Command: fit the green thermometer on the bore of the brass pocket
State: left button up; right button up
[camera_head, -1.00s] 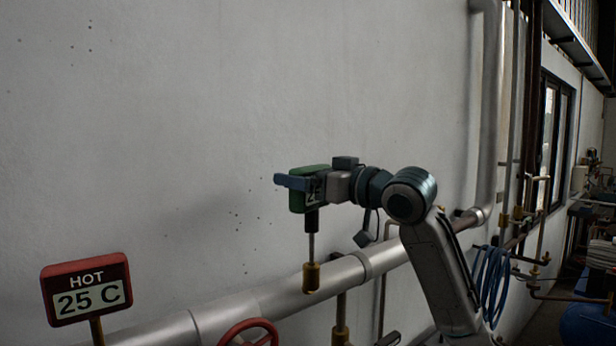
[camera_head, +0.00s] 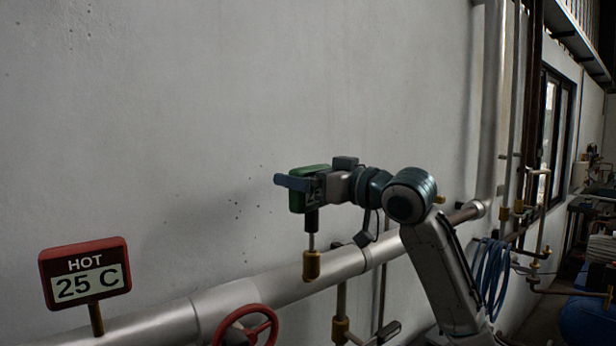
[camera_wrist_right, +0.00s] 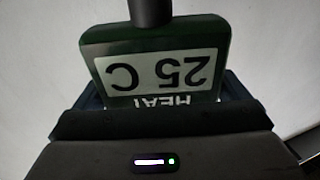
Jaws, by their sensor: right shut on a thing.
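The green thermometer (camera_head: 316,170) is upright, with a green head, a dark collar and a thin metal stem pointing down. My right gripper (camera_head: 300,184) is shut on its head. The wrist view shows the head (camera_wrist_right: 155,38) between the jaws, its "25 C" label upside down. The brass pocket (camera_head: 311,266) stands at the pipe, directly below the collar. A short length of stem shows above the pocket. The stem's lower end is hidden at the pocket, apparently inside the bore. The collar is still apart from the pocket's top. My left gripper is not in view.
A red thermometer (camera_head: 86,272) marked "HOT 25 C" stands at the left. A silver pipe (camera_head: 225,300) runs along the wall, with a red handwheel (camera_head: 247,326) in front. Another brass fitting (camera_head: 341,329) is below the pipe. Blue hose (camera_head: 492,280) hangs at right.

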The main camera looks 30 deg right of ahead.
jog(key=shift+f+b, duration=0.8)
jog(key=shift+f, duration=0.4)
jog(key=o, duration=0.7)
jog(key=shift+s, duration=0.15)
jog(key=shift+s+d+f+b, duration=0.1)
jog(key=shift+s+f+b, duration=0.05)
jog(key=shift+b, duration=0.2)
jog(key=b+v, duration=0.7)
jog(key=v, duration=0.3)
jog(key=shift+d, duration=0.1)
